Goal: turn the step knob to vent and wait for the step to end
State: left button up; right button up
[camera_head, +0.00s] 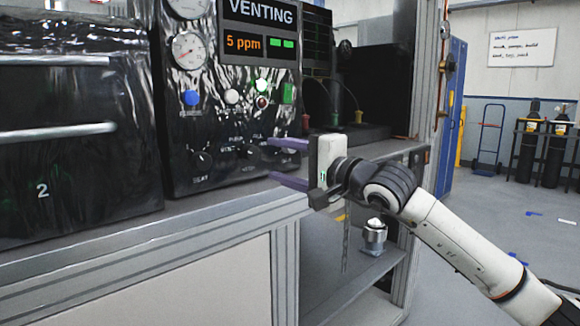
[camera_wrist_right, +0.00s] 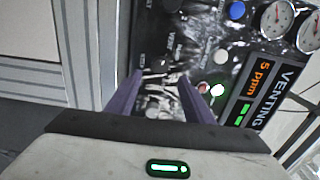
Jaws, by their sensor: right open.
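The step knob (camera_head: 250,151) is a dark round knob low on the black control panel (camera_head: 221,123), below small labels that include purge, fill and vent. In the right wrist view the open fingers (camera_wrist_right: 158,76) reach toward the panel's knob area. My left gripper is out of view.
A second knob (camera_head: 202,158) sits left of the step knob. Above are a blue button (camera_head: 191,97), a white button (camera_head: 231,96), a lit green lamp (camera_head: 261,85) and a gauge (camera_head: 188,49). A bench ledge (camera_head: 150,236) runs below the panel. Open floor lies at right.

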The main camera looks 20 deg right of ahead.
jog(key=v, duration=0.3)
jog(key=shift+s, duration=0.15)
dwell(0.3)
